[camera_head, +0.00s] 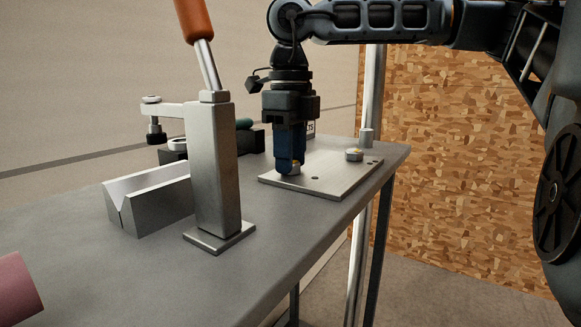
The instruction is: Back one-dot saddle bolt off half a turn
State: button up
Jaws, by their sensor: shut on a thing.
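A flat metal plate (325,183) lies on the bench near its far right end. My gripper (291,167) points straight down over the plate's left part. It is shut on a small brass-coloured bolt (294,170), mostly hidden by the fingers. One dark dot (316,178) shows on the plate to the right of this bolt. A second bolt (354,154), with a pale head, stands on the plate's right part, apart from my gripper. Small dark marks lie to its right, too small to count surely.
A lever clamp post (213,165) with an orange handle (194,18) stands left of my gripper. A grooved V-block (150,203) sits beside it. A pink object (15,290) is at lower left. The front bench is clear.

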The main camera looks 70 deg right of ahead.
jog(key=shift+c, duration=1.1)
jog(key=n, duration=0.6)
jog(key=shift+n, duration=0.3)
jog(key=n, duration=0.5)
jog(key=shift+n, duration=0.3)
jog(key=n, duration=0.3)
jog(key=shift+b, duration=0.3)
jog(key=n, duration=0.5)
jog(key=shift+b, duration=0.4)
jog(key=n, duration=0.4)
jog(key=shift+r+b, duration=0.15)
jog(key=shift+b, duration=0.2)
